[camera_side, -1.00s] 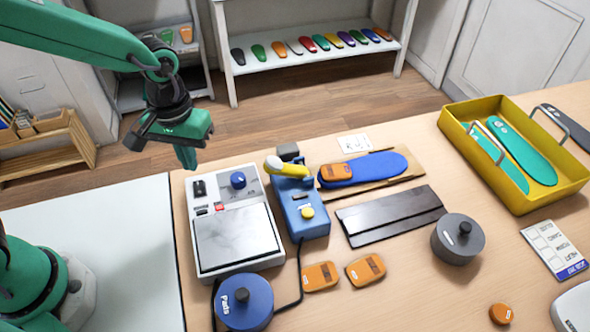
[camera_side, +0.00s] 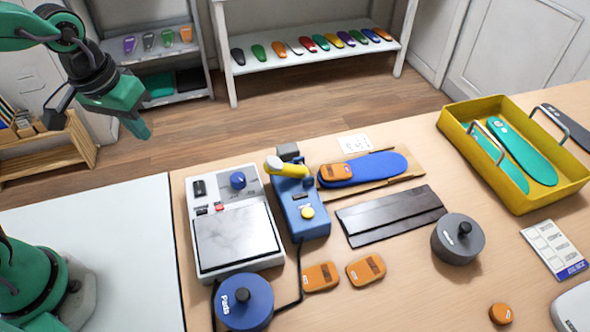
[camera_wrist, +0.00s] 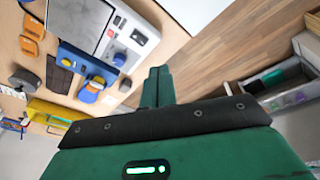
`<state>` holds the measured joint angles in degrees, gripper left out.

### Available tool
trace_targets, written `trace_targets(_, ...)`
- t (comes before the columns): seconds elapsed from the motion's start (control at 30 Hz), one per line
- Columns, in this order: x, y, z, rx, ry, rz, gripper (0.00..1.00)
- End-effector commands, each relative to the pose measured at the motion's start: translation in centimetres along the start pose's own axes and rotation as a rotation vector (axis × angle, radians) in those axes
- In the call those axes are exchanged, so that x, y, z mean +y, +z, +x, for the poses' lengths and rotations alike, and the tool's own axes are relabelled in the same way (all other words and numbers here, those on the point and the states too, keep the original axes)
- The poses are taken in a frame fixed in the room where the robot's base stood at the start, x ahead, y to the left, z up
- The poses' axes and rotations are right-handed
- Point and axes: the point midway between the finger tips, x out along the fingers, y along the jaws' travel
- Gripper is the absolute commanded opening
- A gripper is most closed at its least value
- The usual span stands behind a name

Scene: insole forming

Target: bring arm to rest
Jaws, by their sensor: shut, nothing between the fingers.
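My gripper (camera_side: 137,126) is in the upper left of the side view, raised over the floor beyond the back edge of the table. Its green fingers are together and hold nothing. In the wrist view, my gripper (camera_wrist: 158,72) also shows with its fingers closed side by side, pointing out over the wooden floor. It touches nothing in either view. My arm is drawn back to the left, clear of the work items on the table.
The table holds a white press unit (camera_side: 235,235), a blue device (camera_side: 302,212), a blue insole (camera_side: 380,167) with an orange pad, a grey weight (camera_side: 459,240) and a yellow tray (camera_side: 520,205). Shelves (camera_side: 320,58) stand behind. The white left surface (camera_side: 100,230) is largely bare.

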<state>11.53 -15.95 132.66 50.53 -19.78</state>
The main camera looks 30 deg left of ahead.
Motion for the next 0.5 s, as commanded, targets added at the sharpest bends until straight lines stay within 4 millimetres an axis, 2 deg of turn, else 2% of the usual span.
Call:
trace_targets(0.2, -2.6, 1.3, -2.9, 0.102, 0.009, 0.049, 0.0)
trace_targets(0.5, -5.4, 3.5, -5.5, 0.227, -0.007, 0.12, 0.0)
